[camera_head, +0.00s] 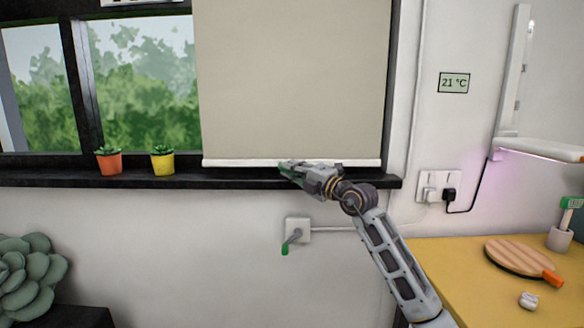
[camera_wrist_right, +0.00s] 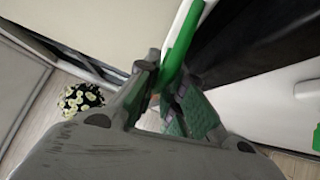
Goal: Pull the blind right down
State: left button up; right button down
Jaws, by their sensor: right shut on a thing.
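The beige blind (camera_head: 292,80) hangs over the right part of the window. Its white bottom bar (camera_head: 235,163) is level and low, just above the dark sill (camera_head: 225,179) in the head view. My right gripper (camera_head: 287,166) is at the middle of this bar. In the right wrist view, a green pull piece (camera_wrist_right: 182,42) runs between the fingers of my right gripper (camera_wrist_right: 168,100), which is shut on it. The gripper hides part of the bar and most of the pull. My left gripper is not in view.
An orange pot (camera_head: 109,163) and a yellow pot (camera_head: 162,163) with plants stand on the sill left of the blind. A wall crank with a green handle (camera_head: 285,249) is below the sill. A yellow table (camera_head: 460,285) stands at right.

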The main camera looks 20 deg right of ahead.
jog(key=shift+a+f, duration=0.15)
jog(key=shift+f, duration=0.25)
jog(key=c, duration=1.6)
grip_release()
jog(key=shift+o, duration=0.3)
jog(key=shift+r, duration=0.1)
jog(key=v, duration=1.2)
jog(key=shift+r, duration=0.15)
